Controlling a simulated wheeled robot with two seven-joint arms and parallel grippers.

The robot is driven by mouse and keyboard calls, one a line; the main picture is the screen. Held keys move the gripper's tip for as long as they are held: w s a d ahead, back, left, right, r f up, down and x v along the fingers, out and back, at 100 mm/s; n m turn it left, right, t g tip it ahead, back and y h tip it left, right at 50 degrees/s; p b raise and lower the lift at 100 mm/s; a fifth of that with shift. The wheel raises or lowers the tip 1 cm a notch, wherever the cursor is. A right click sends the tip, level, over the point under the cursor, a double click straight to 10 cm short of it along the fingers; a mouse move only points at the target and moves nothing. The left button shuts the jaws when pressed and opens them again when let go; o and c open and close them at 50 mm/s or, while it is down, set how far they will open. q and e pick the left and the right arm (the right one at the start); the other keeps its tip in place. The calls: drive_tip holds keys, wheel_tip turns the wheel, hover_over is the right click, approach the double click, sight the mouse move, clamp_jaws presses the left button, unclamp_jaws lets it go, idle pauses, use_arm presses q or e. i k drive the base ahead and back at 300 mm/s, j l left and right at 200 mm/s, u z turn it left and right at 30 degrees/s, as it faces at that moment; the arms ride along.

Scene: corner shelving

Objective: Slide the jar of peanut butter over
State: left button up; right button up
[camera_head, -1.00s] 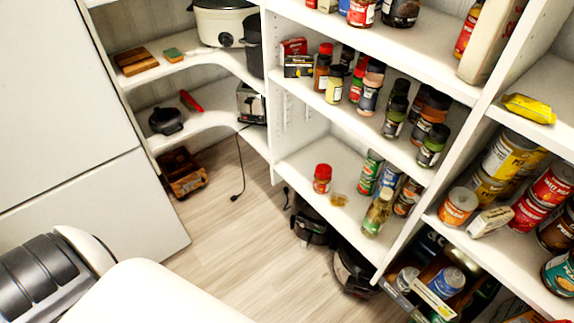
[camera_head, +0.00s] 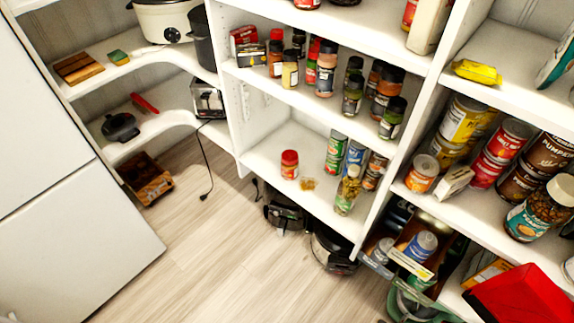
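A small jar with a red lid (camera_head: 289,164), which looks like the peanut butter, stands upright on the lower middle shelf (camera_head: 262,150), left of the cans there. Its label is too small to read. A small, low tan item (camera_head: 308,184) is on the shelf just right of it. Neither of my grippers shows in the head view.
Several cans and a tall jar (camera_head: 347,190) stand to the right on the same shelf. Bare shelf lies left of and behind the red-lidded jar. Dark appliances (camera_head: 331,248) are on the floor below. Wood floor (camera_head: 215,255) is open in front.

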sight(288, 172)
drive_tip(key=i+j+z, duration=0.2)
drive_tip(key=j, duration=0.35)
drive_tip(key=i+j+z, duration=0.2)
drive_tip(key=j, duration=0.4)
drive_tip(key=j+z, duration=0.2)
drive_tip(key=j, duration=0.35)
drive_tip(key=i+j+z, duration=0.2)
drive_tip(key=j, duration=0.45)
drive_tip(key=k, duration=0.1)
